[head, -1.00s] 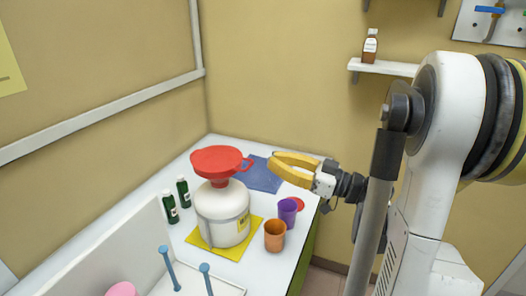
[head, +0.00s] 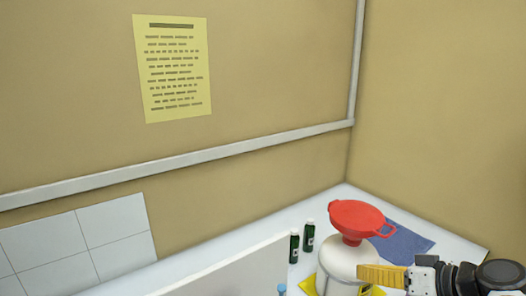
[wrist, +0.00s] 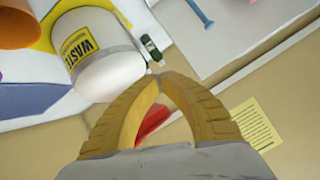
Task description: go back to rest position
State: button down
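My gripper (head: 378,276) is at the lower right of the head view, with its yellow fingers in front of the white waste container (head: 340,265). In the wrist view my gripper (wrist: 162,76) has its two fingertips together with nothing held between them. The red funnel (head: 356,218) sits on top of the container. Part of the funnel (wrist: 152,122) shows through the gap behind the fingertips. The container (wrist: 108,68) with its yellow label is beyond the fingers in the wrist view.
Two dark green bottles (head: 308,236) stand left of the container. A blue mat (head: 405,245) lies behind it on the white counter (head: 240,238). An orange cup (wrist: 20,25) shows in the wrist view. A yellow notice (head: 172,68) hangs on the wall.

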jog(key=s+a+f+m+g+h, duration=0.1)
jog(key=s+a+h, duration=0.4)
jog(key=s, duration=0.6)
jog(key=m+g+h, duration=0.1)
jog(key=h, duration=0.1)
jog(key=shift+f+m+h, duration=0.3)
jog(key=shift+f+h, duration=0.05)
jog(key=shift+h, duration=0.05)
jog(key=shift+w+a, duration=0.1)
